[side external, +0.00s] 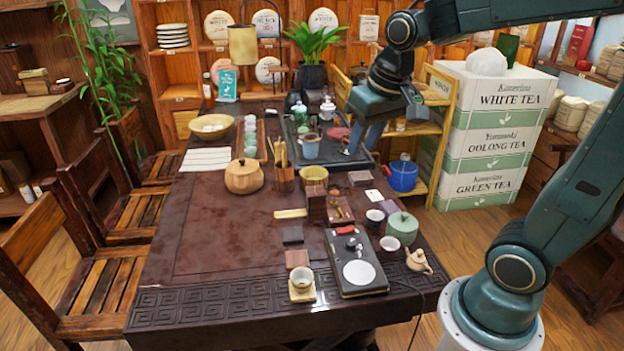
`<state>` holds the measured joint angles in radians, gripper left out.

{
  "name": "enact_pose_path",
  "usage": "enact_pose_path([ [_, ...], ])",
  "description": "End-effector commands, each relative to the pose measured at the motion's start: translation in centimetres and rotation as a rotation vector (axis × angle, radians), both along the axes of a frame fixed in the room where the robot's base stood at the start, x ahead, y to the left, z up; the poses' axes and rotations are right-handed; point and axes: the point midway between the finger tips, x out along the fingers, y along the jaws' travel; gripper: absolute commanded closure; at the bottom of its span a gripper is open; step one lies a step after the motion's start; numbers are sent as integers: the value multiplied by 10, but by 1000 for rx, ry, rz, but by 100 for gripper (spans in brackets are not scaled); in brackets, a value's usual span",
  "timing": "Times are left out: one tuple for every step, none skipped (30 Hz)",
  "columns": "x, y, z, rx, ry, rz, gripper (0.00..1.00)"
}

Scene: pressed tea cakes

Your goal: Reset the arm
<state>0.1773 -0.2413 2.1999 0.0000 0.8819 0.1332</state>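My gripper (360,148) points down over the right end of the dark tea tray (309,162), toward the back of the table. Its fingers partly overlap in this view, and I cannot tell whether they are open or shut. I see nothing clearly held between them. A blue-grey cup (311,147) stands on the tray to the left of the fingers. A reddish round piece (338,133) lies close beside them.
The dark table (220,228) has free room at its left front. A black scale-like device (357,265), a green jar (402,228) and small cups stand at its right front. A blue pot (402,175) and stacked tea boxes (490,135) stand right of the gripper.

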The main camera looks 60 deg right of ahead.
Motion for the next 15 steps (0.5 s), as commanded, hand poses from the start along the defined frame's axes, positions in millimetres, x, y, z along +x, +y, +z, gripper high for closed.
enact_pose_path([
  [-10,6,4,-6,-18,24,70],
  [-15,9,6,-9,-25,38,70],
  [-22,14,7,-14,-36,56,70],
  [-28,17,9,-16,-45,70,70],
  [-33,19,10,-20,-53,83,70],
  [-41,23,11,-24,-64,101,70],
  [-46,26,11,-27,-72,116,70],
  [-51,28,12,-30,-80,129,70],
  [-58,32,12,-34,-92,146,70],
  [-64,34,12,-37,-100,160,70],
  [-69,36,12,-40,-109,174,70],
  [-76,39,12,-45,-119,192,70],
  [-81,41,12,-47,-127,204,70],
  [-86,43,11,-50,-135,216,70],
  [-92,45,10,-53,-145,232,70],
])
